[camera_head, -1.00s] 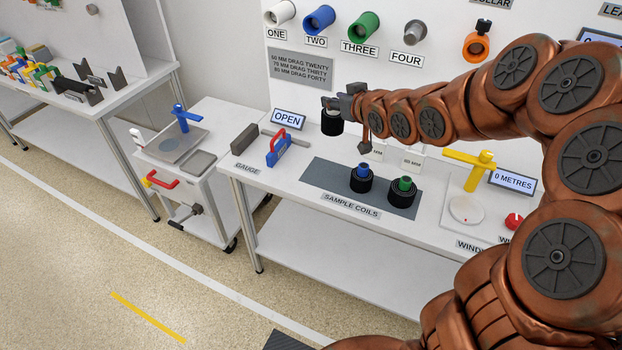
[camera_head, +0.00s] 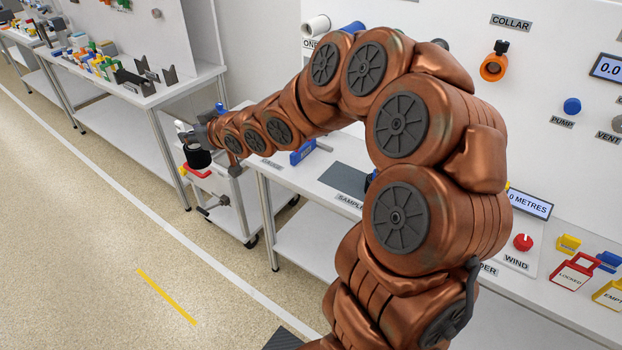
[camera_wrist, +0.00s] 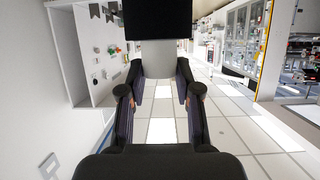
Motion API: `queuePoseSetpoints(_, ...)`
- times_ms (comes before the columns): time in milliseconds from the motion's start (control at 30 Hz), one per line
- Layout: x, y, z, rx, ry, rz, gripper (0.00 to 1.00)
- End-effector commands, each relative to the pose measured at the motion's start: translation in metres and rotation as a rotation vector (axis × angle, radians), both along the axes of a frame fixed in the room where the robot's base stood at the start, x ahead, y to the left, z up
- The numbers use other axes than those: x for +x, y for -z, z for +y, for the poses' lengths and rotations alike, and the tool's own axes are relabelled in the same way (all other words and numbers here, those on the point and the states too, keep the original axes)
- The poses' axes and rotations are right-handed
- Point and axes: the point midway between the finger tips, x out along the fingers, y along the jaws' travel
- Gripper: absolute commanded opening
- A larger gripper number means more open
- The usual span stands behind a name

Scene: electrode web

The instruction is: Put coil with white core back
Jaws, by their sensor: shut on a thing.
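My gripper (camera_head: 203,135) is shut on the coil with the white core, out to the left and above the small cart. The black coil (camera_head: 197,157) hangs upright at its end in the head view. In the wrist view, the fingers (camera_wrist: 158,70) close on the pale core (camera_wrist: 158,56), with the black winding (camera_wrist: 158,20) beyond it. The grey sample coil mat (camera_head: 346,177) lies on the bench. My arm hides most of it, and only a bit of a blue core (camera_head: 371,176) shows there.
The cart (camera_head: 228,186) with a blue post (camera_head: 221,108) and a red handle (camera_head: 196,171) stands under the coil. A blue gauge (camera_head: 303,152) is on the bench. A side table (camera_head: 150,95) holds several parts at the back left. The floor in front is clear.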

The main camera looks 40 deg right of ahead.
Motion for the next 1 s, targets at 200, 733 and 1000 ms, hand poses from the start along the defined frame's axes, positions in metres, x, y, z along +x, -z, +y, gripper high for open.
queuePoseSetpoints(200,-0.007,0.023,-0.046,-0.010,0.060,0.000,0.00)
queuePoseSetpoints(733,-0.071,0.100,-0.208,-0.031,0.277,0.005,0.00)
queuePoseSetpoints(1000,-0.121,0.137,-0.273,-0.025,0.380,0.006,0.00)
